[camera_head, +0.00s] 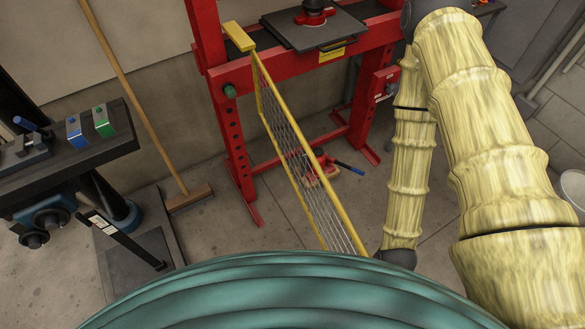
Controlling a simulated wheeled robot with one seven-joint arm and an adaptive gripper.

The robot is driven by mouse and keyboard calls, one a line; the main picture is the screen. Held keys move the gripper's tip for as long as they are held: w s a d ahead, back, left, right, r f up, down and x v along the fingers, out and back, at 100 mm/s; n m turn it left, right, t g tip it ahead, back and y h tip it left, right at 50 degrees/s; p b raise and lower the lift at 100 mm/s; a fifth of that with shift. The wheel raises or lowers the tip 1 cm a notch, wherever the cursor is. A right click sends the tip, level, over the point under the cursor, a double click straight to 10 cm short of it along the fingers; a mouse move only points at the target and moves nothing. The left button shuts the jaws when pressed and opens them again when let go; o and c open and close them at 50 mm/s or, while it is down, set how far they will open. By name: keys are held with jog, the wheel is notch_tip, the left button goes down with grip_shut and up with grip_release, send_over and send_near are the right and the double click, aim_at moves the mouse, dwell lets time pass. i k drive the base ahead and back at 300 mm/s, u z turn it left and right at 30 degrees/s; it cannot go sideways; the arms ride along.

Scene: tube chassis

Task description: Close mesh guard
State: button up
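The mesh guard (302,175) is a yellow-framed panel of grey wire mesh. It is attached at a yellow bracket on the left post of the red press frame (237,148). It stands swung out from the press towards me, at an angle to the press front. Its near lower end runs down behind the green rounded surface at the bottom. My arm comes from the right, bends at the top and runs down to a dark joint just right of the guard's near end. My gripper's fingers are not visible; whether anything touches the guard there cannot be seen.
A black press table (313,27) with a red part sits on the frame. A red clamp-like tool (322,167) lies on the floor behind the guard. A broom (150,105) leans on the wall. A drill-press-like machine (65,165) stands left. A white bucket (574,187) is far right.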

aim_at(361, 247)
jog(key=u, duration=0.25)
jog(key=k, duration=1.1)
jog(key=z, duration=0.45)
